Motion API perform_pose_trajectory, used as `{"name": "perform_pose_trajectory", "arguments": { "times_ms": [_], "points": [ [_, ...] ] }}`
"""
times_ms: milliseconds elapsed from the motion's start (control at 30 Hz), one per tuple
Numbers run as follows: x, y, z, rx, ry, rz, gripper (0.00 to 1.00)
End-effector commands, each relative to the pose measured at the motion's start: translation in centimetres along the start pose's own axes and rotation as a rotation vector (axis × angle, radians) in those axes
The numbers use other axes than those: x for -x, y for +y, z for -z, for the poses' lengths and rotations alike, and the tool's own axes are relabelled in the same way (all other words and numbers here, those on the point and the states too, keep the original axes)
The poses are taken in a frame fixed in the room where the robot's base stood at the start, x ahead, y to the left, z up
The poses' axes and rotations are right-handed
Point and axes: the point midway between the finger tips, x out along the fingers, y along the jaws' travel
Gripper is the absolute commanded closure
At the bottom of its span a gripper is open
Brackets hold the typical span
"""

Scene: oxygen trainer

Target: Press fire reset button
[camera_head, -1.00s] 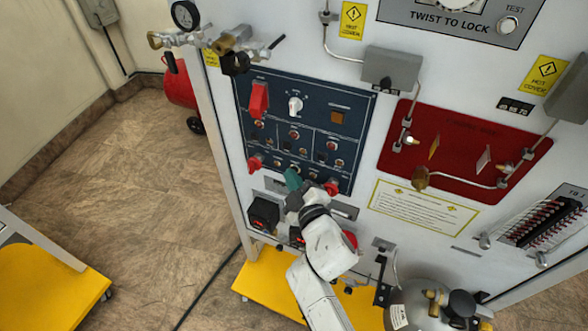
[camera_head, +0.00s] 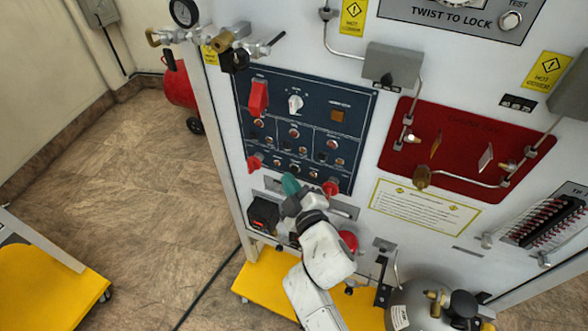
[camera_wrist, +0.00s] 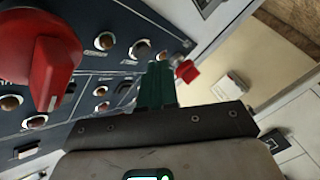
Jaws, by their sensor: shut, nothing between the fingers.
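The dark blue control panel (camera_head: 357,103) is on the front of the white cabinet, with several small round buttons and lamps. The small labels are unreadable, so I cannot tell which one is fire reset. My gripper (camera_head: 291,185), with green fingers, is shut and empty at the panel's lower edge, between two red knobs. In the wrist view the shut fingers (camera_wrist: 157,86) point toward the panel and hide part of its button rows. Whether they touch it, I cannot tell.
A lower left red knob (camera_head: 254,163) and a lower right one (camera_head: 330,188) flank my gripper. A larger red switch (camera_head: 259,98) and a white rotary knob (camera_head: 295,104) are higher up. A black box (camera_head: 264,213) juts out below. The red panel (camera_head: 470,140) carries pipes.

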Motion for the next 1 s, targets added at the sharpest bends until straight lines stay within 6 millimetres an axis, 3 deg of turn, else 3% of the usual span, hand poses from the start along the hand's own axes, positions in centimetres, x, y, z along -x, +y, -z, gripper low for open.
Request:
{"name": "perform_pose_trajectory", "arguments": {
  "times_ms": [600,1000],
  "points": [
    [3.3,-2.5,2.3,0.0,0.001,0.0,1.0],
    [3.5,-2.5,2.5,0.0,0.0,0.0,1.0]
  ]
}}
